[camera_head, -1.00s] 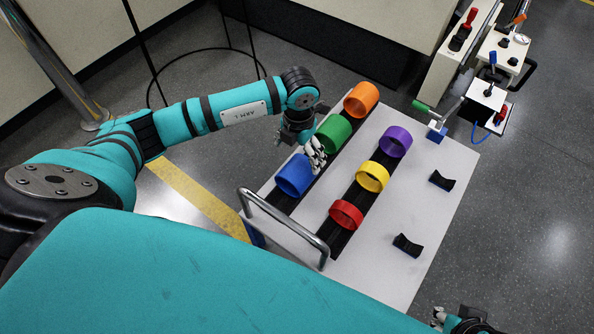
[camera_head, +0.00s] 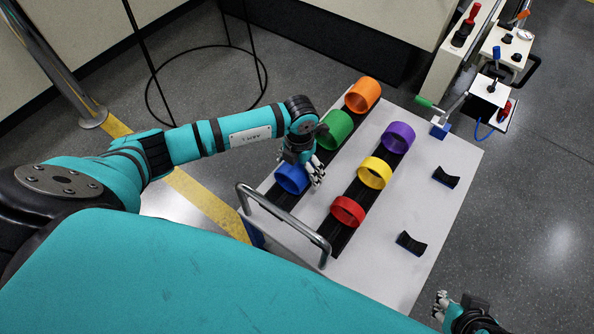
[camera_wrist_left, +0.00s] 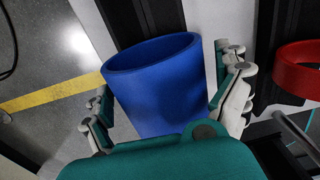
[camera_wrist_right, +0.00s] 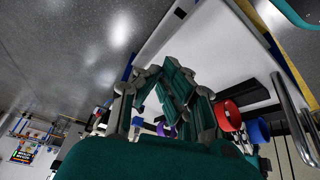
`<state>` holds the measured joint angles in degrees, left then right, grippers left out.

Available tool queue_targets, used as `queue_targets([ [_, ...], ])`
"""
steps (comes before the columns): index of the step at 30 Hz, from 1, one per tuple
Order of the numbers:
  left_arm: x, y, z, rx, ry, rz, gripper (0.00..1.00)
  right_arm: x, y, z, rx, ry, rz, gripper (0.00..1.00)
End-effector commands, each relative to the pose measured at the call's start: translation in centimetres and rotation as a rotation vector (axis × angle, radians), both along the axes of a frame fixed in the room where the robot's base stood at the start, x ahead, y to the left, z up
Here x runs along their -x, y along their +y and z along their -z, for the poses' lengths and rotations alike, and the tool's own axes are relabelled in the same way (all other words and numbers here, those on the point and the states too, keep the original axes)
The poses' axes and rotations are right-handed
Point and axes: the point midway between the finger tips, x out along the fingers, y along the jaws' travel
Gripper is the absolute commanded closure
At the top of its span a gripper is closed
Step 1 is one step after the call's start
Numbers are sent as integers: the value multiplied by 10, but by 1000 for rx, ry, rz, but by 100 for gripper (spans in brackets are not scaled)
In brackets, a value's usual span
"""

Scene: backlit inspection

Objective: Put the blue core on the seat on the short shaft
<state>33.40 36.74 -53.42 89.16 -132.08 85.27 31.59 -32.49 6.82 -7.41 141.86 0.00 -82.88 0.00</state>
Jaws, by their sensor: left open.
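The blue core (camera_head: 291,179) is a short hollow cylinder at the near end of the left black rail on the cart. My left gripper (camera_head: 318,172) is above it, open. In the left wrist view the blue core (camera_wrist_left: 160,88) stands between the two spread fingers, one on each side; I cannot tell whether they touch it. Two black saddle-shaped seats, one farther (camera_head: 446,177) and one nearer (camera_head: 410,243), are empty on the cart's right side. I cannot tell which part is the short shaft. My right gripper (camera_head: 441,306) is off the cart at the lower right, away from the cores.
Green (camera_head: 335,129) and orange (camera_head: 363,95) cores share the left rail. Purple (camera_head: 398,138), yellow (camera_head: 375,173) and red (camera_head: 347,212) cores sit on the right rail. A metal handle (camera_head: 285,226) rises at the near edge. A green-handled crank (camera_head: 432,106) stands at the far edge.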

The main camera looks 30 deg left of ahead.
Motion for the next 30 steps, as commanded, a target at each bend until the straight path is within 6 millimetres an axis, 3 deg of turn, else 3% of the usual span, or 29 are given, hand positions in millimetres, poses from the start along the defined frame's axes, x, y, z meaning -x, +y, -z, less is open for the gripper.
queue_targets([
  [2, 0, 0, 0, 0, 0, 0, 3, 0, 0, 0, 0, 1, 0, 100],
  [13, 0, 0, 0, 0, 0, 0, 51, 0, 0, 0, 1, 2, 0, 100],
  [23, -1, 0, -9, 0, -3, 1, 53, 5, -1, -1, 5, 24, 2, 100],
  [27, -1, 1, -30, 0, -5, 0, 53, 32, -9, 2, 28, 145, 11, 100],
  [30, -1, 0, -53, 0, -5, 1, 53, 31, -9, -4, 27, 143, 11, 100],
])
